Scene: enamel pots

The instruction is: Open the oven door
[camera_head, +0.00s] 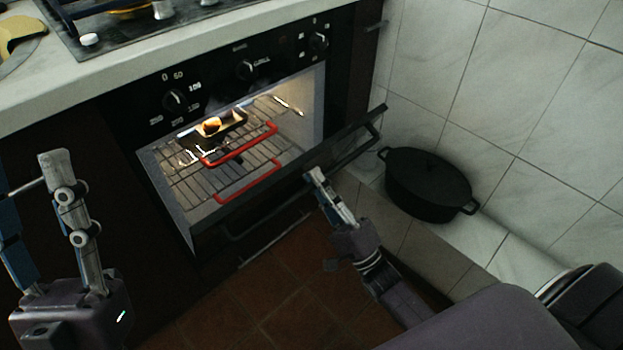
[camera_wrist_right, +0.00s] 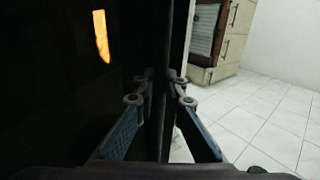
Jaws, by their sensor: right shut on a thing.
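The black oven door (camera_head: 350,136) is hinged partly down, with a gap above it showing the lit oven inside (camera_head: 170,190). A dark handle bar (camera_head: 371,150) runs along its outer face. My right gripper (camera_head: 316,177) is at this handle, near the middle of the door. In the right wrist view the two fingers (camera_wrist_right: 166,88) close from both sides on the dark upright bar; the exact contact is hard to see in the dark. My left gripper (camera_head: 30,180) is at the left edge, empty, its fingers apart and away from the oven.
Inside are wire racks with red front guards (camera_head: 247,181) and a small tray of food (camera_head: 222,124). The countertop (camera_head: 120,80) holds a hob.

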